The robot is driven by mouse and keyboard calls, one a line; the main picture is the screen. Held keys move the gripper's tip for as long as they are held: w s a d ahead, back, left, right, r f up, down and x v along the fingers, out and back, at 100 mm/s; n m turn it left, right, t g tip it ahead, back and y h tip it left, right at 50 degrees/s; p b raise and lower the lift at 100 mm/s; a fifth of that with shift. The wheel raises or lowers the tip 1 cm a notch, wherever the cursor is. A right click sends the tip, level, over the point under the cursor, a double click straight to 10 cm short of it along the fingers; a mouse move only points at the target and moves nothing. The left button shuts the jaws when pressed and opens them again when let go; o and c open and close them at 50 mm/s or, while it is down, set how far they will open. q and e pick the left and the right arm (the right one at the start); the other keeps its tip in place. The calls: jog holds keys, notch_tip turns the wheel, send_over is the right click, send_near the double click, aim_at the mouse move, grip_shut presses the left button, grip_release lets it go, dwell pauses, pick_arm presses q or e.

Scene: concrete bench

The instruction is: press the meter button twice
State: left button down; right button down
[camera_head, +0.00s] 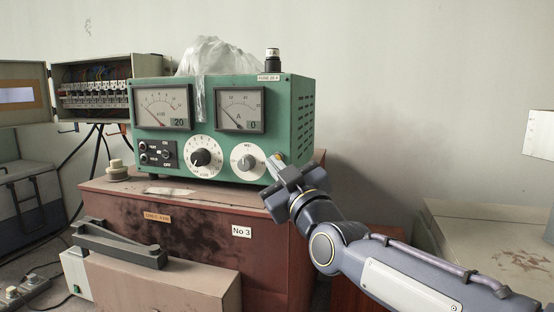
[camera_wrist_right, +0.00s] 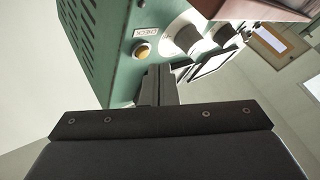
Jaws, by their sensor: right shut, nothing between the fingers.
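The green meter box (camera_head: 225,95) stands on a reddish-brown cabinet. It has two needle gauges; the small window on the left one (camera_head: 163,107) reads 20, on the right one (camera_head: 241,109) 0. The round amber button (camera_wrist_right: 142,50) sits beside a "CHECK" label in the right wrist view; in the head view it shows small at the panel's lower right corner (camera_head: 280,157). My right gripper (camera_head: 278,172) is shut and empty, its fingertips close to the button. In the wrist view the fingers (camera_wrist_right: 158,84) point at the panel beside the button; contact cannot be told. My left gripper is out of view.
Two white dials (camera_head: 204,157) and a black switch block (camera_head: 156,153) are on the panel. The brown cabinet (camera_head: 190,232) is below, with a beige case (camera_head: 160,287) in front. An open fuse box (camera_head: 100,85) is at left. A grey box (camera_head: 480,240) stands at right.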

jog(key=shift+w, duration=0.15)
dwell(0.3)
jog(key=shift+w, duration=0.1)
jog(key=shift+w+d+b, duration=0.1)
jog(key=shift+w+b, duration=0.1)
jog(key=shift+b, duration=0.1)
jog(key=shift+w+d+b, duration=0.15)
jog(key=shift+w+b, duration=0.15)
jog(key=shift+w, duration=0.1)
dwell(0.6)
jog(key=shift+s, duration=0.1)
jog(key=shift+s+a, duration=0.2)
jog(key=shift+s, duration=0.5)
